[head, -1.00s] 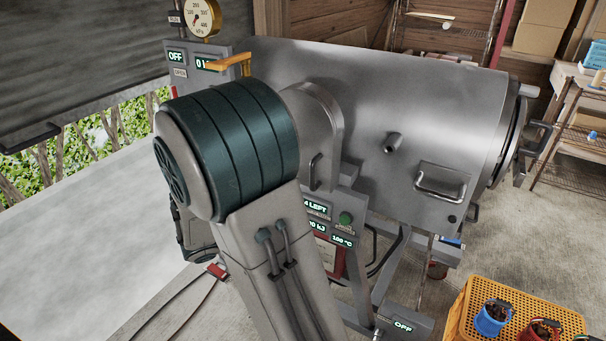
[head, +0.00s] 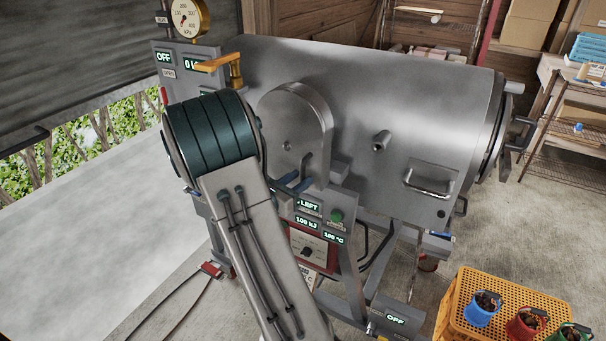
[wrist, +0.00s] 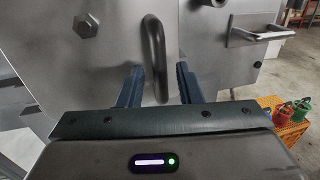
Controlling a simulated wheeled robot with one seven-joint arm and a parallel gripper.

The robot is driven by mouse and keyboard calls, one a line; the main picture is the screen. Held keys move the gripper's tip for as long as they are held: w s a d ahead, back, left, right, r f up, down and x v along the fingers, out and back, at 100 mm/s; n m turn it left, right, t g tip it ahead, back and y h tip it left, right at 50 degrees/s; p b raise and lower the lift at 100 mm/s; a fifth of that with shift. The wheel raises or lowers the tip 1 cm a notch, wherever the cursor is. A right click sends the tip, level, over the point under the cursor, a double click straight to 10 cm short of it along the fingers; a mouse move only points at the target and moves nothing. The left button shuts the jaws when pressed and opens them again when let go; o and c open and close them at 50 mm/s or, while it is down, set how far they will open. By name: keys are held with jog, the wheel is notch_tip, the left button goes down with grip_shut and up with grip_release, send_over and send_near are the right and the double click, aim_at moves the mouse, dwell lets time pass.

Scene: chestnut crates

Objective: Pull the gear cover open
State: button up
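The gear cover (head: 290,115) is a grey metal plate with a rounded top on the near end of the large steel drum. It looks closed against the machine. Its bar handle (head: 306,164) sits low on the right side of its face. In the wrist view the dark handle (wrist: 154,58) hangs between my two blue fingers, with gaps on both sides. My gripper (wrist: 158,85) is open around the handle's lower part. In the head view my blue fingers (head: 293,184) show at the handle's lower end, and my arm hides the rest of the gripper.
A second handle (head: 432,184) is on a hatch to the right. A yellow lever (head: 220,63) and a gauge (head: 189,17) stand at upper left. A yellow crate (head: 510,297) with small buckets is at lower right. Control displays (head: 308,222) lie below the cover.

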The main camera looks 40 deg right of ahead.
jog(key=shift+w+d, duration=0.2)
jog(key=shift+d, duration=0.95)
grip_shut()
jog(key=shift+a, duration=0.1)
